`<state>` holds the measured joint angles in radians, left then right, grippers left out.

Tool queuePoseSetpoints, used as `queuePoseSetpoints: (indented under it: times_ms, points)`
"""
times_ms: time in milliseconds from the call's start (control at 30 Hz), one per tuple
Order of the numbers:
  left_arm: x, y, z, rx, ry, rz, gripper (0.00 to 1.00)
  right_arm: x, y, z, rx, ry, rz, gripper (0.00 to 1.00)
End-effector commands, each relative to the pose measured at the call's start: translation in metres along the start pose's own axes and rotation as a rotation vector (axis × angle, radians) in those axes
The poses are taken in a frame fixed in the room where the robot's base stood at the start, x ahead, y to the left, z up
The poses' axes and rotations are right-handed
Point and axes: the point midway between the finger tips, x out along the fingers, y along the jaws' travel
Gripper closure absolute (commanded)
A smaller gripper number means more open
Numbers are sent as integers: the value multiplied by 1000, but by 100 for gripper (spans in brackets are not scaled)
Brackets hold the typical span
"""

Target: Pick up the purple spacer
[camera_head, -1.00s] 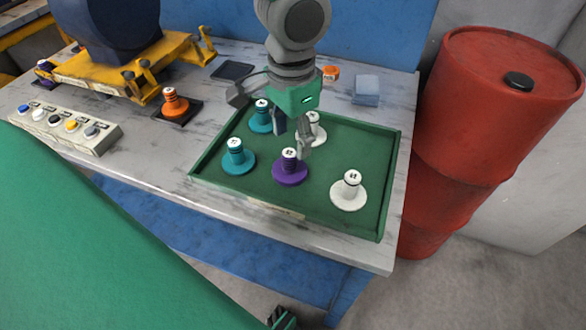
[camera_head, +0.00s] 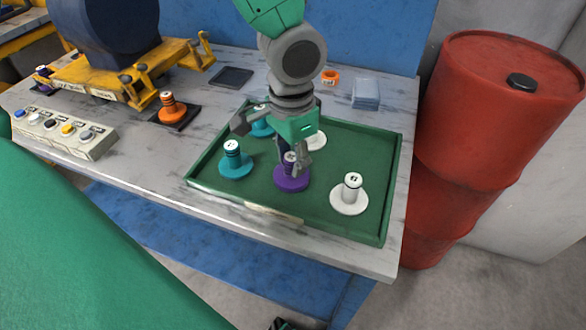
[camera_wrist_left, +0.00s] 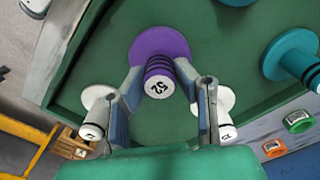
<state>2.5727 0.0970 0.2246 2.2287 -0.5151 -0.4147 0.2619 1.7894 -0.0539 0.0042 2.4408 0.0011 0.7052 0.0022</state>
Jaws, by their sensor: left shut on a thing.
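The purple spacer (camera_head: 292,182) stands upright in the green tray (camera_head: 270,207), with a wide flange and a white top. It shows in the left wrist view (camera_wrist_left: 158,45), its top reading 52. My left gripper (camera_head: 292,158) reaches down from above and is shut on its post, partly hiding it. In the wrist view the two fingers (camera_wrist_left: 163,98) lie on either side of the post. The flange appears to rest on the tray floor. My right gripper is not clearly in view.
A teal spacer (camera_head: 234,162) stands left of the purple one, another teal (camera_head: 261,128) behind. White spacers stand at front right (camera_head: 349,199) and behind the gripper (camera_head: 318,139). An orange spacer (camera_head: 169,110) and button box (camera_head: 62,135) lie left. A red barrel (camera_head: 490,120) stands right.

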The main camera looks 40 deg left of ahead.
Motion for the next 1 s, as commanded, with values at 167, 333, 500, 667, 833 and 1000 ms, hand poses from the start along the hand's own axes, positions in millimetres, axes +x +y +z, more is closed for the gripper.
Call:
queuePoseSetpoints:
  times_ms: [167, 333, 500, 667, 833, 1000]
  points:
    - [-4, -2, 0, -1, 2, 2, 100, -2, 0, 0, -1, 0, 0, 60]
    - [-33, 0, -1, -1, 4, -2, 100, -15, 0, -1, -1, 0, -1, 60]
    - [-70, 2, -2, -1, 3, -4, 100, -30, 0, -2, -1, 0, -1, 60]
    - [-92, 1, -2, -1, 2, -2, 100, -38, 0, -2, -1, 0, 0, 60]
    - [-100, 0, -1, -1, 1, 0, 100, -40, 0, -2, -1, 0, 0, 60]
    - [-100, -1, 0, -1, 0, 0, 100, -40, 0, -2, -1, 0, 0, 60]
